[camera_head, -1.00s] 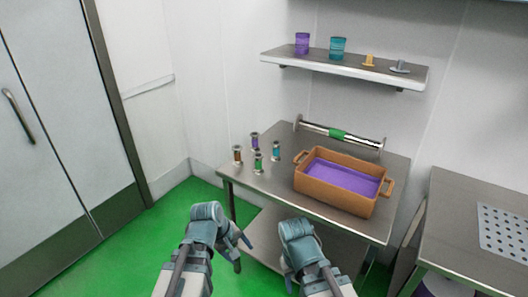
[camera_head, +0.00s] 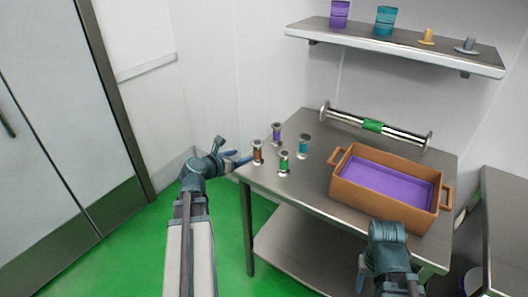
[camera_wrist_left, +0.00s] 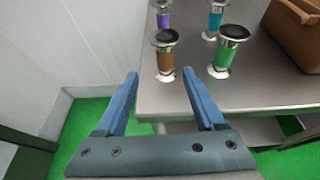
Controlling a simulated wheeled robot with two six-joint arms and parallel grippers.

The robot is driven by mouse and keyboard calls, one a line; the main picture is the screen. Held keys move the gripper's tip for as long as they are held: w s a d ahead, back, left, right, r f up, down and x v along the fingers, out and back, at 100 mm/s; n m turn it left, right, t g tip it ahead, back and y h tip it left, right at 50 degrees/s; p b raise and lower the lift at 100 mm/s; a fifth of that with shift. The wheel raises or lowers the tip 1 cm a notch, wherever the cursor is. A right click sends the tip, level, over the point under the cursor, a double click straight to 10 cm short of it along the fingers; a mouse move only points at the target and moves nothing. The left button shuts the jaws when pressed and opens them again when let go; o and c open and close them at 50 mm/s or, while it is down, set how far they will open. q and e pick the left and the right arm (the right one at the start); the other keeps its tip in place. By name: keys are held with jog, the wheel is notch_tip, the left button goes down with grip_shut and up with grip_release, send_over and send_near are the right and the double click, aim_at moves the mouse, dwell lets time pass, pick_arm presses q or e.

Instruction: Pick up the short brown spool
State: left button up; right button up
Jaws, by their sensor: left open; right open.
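The short brown spool (camera_head: 257,152) stands upright at the left front corner of the steel table (camera_head: 322,189), with a dark top and metal ends. In the left wrist view the brown spool (camera_wrist_left: 165,58) stands just beyond the fingertips, roughly between their lines. My left gripper (camera_head: 234,152) is open and empty beside the spool, at the table's left edge; it also shows in the left wrist view (camera_wrist_left: 160,74). My right gripper (camera_head: 366,270) is low in front of the table, below the brown crate; its fingers are partly hidden, and it is open.
A green spool (camera_head: 284,162), a purple spool (camera_head: 277,132) and a teal spool (camera_head: 303,145) stand close by. A brown crate (camera_head: 340,190) with a purple inside stands to the right. A metal roller (camera_head: 345,119) lies behind. A wall shelf (camera_head: 400,47) holds cups.

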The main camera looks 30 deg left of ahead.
aim_at(262, 158)
pick_arm(q)
jog(key=b+x, duration=0.2)
jog(key=x, duration=0.5)
jog(key=shift+w+f+b, duration=0.15)
jog(key=shift+f+b, duration=0.05)
jog(key=shift+b, duration=0.15)
jog(key=shift+d+b+x, duration=0.15)
jog(key=shift+b+x, duration=0.35)
jog(key=shift+x, duration=1.1)
jog(key=shift+d+b+x, duration=0.2)
jog(key=shift+b+x, duration=0.3)
jog(key=shift+x, duration=1.05)
jog(key=shift+r, duration=0.25)
grip_shut()
